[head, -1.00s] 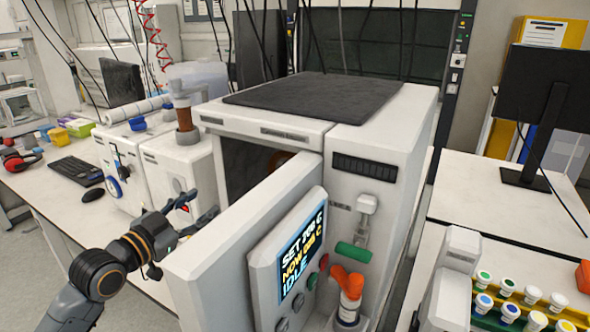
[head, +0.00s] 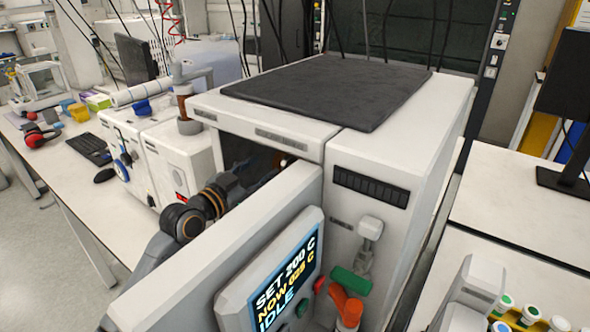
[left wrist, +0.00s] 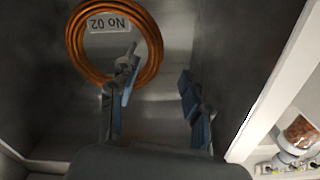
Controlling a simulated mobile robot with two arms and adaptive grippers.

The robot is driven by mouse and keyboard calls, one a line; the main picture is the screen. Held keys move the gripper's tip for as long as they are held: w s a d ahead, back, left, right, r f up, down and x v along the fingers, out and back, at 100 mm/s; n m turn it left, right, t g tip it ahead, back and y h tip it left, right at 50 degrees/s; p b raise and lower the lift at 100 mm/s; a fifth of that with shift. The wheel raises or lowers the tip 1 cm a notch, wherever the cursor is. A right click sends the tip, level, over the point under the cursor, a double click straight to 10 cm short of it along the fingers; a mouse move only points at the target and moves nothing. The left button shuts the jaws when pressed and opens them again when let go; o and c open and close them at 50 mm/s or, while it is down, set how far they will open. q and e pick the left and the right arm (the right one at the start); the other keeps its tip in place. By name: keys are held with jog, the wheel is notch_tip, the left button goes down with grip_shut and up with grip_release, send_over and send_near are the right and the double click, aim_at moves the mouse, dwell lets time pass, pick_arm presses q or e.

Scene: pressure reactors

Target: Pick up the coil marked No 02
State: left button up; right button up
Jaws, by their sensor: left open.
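The coil marked No 02 (left wrist: 155,45) is a copper-orange ring of tubing with a white label, which reads upside down in the left wrist view. It is inside the open grey chamber of the white oven (head: 380,150). My left gripper (left wrist: 158,86) is open and inside the chamber. Its left finger overlaps the lower right of the ring in the picture; I cannot tell whether it touches. Its right finger is clear of the ring. In the head view my left gripper (head: 250,176) reaches in behind the oven door, which hides part of my arm. My right gripper is not in view.
The open oven door (head: 215,250) stands close beside my left arm. A display (head: 285,280) reads SET 200 C, NOW 025 C, IDLE. White instruments (head: 180,160) stand left of the oven. Capped vials (head: 530,312) stand at the lower right.

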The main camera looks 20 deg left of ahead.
aim_at(274, 162)
pick_arm(q)
jog(key=w, duration=0.1)
jog(key=w+d+p, duration=0.1)
jog(key=w+p, duration=0.1)
jog(key=shift+d+r, duration=0.3)
jog(key=shift+d, duration=0.1)
jog(key=shift+f+x, duration=0.2)
jog(key=shift+x, duration=0.8)
jog(key=shift+w+d+f+p, duration=0.1)
jog(key=shift+w+d+p, duration=0.05)
jog(key=shift+p, duration=0.15)
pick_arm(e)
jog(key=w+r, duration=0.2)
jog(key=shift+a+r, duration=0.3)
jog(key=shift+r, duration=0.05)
pick_arm(q)
jog(key=shift+c, duration=0.4)
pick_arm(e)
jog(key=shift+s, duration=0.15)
pick_arm(q)
jog(key=c, duration=0.7)
grip_shut()
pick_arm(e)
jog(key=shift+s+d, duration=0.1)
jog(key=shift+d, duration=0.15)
